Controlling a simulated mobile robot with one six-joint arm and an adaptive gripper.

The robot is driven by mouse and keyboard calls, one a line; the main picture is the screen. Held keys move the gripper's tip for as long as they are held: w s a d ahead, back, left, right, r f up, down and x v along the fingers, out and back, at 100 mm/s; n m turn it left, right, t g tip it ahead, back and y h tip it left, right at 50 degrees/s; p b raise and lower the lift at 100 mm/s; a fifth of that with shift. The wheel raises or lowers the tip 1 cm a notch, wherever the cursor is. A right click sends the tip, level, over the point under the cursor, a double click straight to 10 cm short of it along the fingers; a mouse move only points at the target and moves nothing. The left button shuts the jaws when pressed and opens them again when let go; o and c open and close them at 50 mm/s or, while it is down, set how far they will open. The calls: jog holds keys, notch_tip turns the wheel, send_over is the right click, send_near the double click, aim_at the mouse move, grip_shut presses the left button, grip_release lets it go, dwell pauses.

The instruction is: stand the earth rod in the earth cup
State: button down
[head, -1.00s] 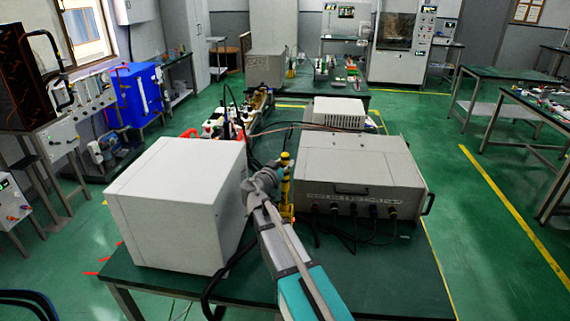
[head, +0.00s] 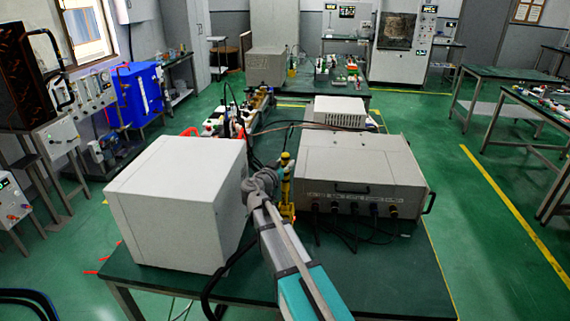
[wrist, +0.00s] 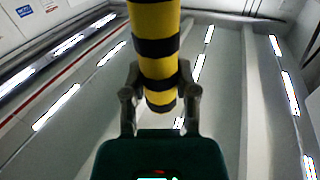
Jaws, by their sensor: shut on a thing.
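The earth rod (head: 286,170) is yellow with dark bands and stands about upright between the white box and the grey instrument in the head view. It also fills the upper middle of the wrist view (wrist: 155,48). My gripper (wrist: 160,82) is shut on the rod, one finger on each side of it. In the head view my gripper (head: 268,181) reaches the rod from the left. A wider yellow part (head: 288,211) shows at the rod's foot, near the table. I cannot tell whether it is the earth cup, nor whether the rod sits in it.
A large white box (head: 180,205) stands close on the left. A grey instrument (head: 360,165) with cables at its front stands close on the right. The green table top (head: 385,270) is clear at the front right. A small vented white unit (head: 340,112) is behind.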

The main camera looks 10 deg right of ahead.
jog(key=shift+f, duration=0.25)
dwell(0.3)
jog(key=shift+c, duration=1.5)
grip_release()
jog(key=shift+s+a, duration=0.1)
jog(key=shift+s, duration=0.05)
jog(key=v, duration=0.7)
jog(key=shift+s, duration=0.1)
